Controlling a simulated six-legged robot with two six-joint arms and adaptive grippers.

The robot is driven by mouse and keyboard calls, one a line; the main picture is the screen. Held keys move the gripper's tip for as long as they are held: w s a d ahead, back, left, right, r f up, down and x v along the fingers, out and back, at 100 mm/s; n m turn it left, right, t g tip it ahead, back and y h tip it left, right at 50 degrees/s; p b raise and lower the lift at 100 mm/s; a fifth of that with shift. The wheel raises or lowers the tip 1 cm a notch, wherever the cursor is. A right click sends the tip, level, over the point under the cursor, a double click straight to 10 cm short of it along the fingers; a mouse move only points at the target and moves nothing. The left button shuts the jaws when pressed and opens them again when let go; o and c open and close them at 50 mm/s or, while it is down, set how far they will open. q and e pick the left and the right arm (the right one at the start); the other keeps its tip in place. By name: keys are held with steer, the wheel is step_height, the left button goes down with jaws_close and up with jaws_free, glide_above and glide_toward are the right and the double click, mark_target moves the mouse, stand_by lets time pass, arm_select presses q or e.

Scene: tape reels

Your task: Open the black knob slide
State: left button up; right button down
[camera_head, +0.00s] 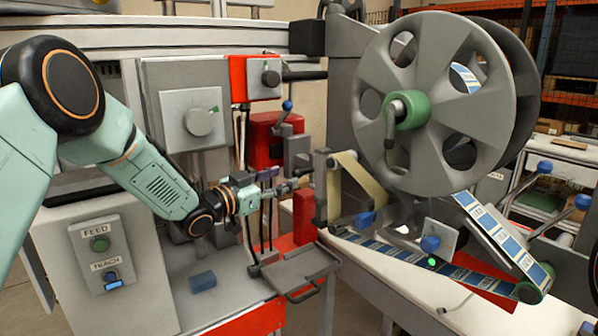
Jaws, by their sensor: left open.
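A round black knob (270,78) sits on a grey plate in a red-sided housing, upper middle of the head view. A dark bar extends to its right. I cannot tell whether this part is slid open. My left arm comes in from the left, and my left gripper (272,184) is below the knob, apart from it, in front of the machine's rods and rollers. It is open, and I see nothing held in it. Its fingertips are small and blend with the parts behind. My right gripper is not in view.
A large grey reel (430,150) with a green hub fills the right. A label strip (400,262) runs below it. A grey box with a dial (200,121) stands left of the knob. A control box (100,250) marked FEED and TEACH is lower left.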

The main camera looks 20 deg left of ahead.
mark_target(293, 174)
arm_select(q)
steer(key=x, duration=0.6)
steer(key=shift+w+d+b, duration=0.1)
steer(key=shift+w+b, duration=0.2)
steer(key=shift+f, duration=0.1)
steer(key=shift+c, duration=0.3)
jaws_close()
